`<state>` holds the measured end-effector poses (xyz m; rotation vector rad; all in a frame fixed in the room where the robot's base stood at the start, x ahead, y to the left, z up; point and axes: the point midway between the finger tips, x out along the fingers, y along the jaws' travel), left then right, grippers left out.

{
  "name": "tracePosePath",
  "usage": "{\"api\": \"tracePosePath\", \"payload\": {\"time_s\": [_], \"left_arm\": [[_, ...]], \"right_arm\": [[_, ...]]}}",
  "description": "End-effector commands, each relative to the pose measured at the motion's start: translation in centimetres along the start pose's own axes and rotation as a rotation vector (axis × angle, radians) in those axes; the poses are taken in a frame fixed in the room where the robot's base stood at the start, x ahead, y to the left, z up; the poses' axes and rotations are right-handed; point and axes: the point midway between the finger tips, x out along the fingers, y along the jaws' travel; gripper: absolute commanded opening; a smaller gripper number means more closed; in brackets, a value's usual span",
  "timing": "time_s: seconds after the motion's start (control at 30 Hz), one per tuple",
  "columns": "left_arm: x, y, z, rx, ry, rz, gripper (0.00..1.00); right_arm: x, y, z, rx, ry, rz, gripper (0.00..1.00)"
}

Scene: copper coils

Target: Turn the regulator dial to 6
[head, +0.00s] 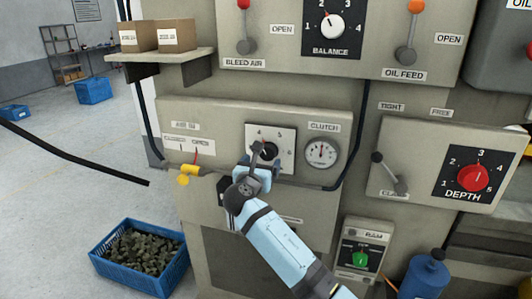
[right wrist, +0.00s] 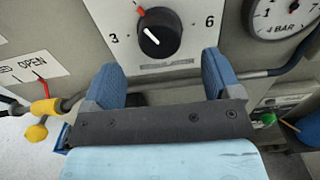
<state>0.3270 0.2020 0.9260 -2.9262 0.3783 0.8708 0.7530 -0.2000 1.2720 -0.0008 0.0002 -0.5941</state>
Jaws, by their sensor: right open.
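The regulator dial is a black round knob (right wrist: 160,33) on a white plate (right wrist: 112,18), with 3 at its left and 6 at its right in the right wrist view. Its white line points to the upper left, towards a red mark. My right gripper (head: 262,160) is in front of the knob. In the right wrist view its two blue fingers (right wrist: 162,70) are spread, below the knob, with nothing between them. My left gripper is not in view.
A pressure gauge (head: 321,152) sits right of the dial. A yellow valve handle (head: 190,170) sticks out to its left. A green knob (head: 360,259) is lower right, and a blue crate (head: 165,279) stands on the floor.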

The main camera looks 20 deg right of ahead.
Motion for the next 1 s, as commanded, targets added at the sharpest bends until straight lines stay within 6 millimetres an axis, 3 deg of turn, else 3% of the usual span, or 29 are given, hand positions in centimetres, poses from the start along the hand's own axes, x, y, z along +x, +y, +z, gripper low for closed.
{"api": "tracePosePath", "payload": {"time_s": [0.1,0.3,0.67,0.73,0.9,1.0], "left_arm": [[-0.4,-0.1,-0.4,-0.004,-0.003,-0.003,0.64],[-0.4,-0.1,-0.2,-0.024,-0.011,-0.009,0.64],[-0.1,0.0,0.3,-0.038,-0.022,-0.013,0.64],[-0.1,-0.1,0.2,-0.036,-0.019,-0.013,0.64],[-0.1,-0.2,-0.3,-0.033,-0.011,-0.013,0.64],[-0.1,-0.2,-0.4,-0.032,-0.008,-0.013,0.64]], "right_arm": [[2.4,-0.1,0.2,-0.002,0.0,-0.003,0.84],[4.6,0.0,0.1,-0.001,0.0,-0.001,0.84],[5.3,0.0,0.0,0.001,0.0,0.0,0.84],[5.3,0.0,0.0,0.001,0.0,0.0,0.74],[5.3,0.0,0.0,0.001,0.0,0.0,0.35],[5.2,0.0,0.0,0.001,0.0,0.0,0.35]]}}
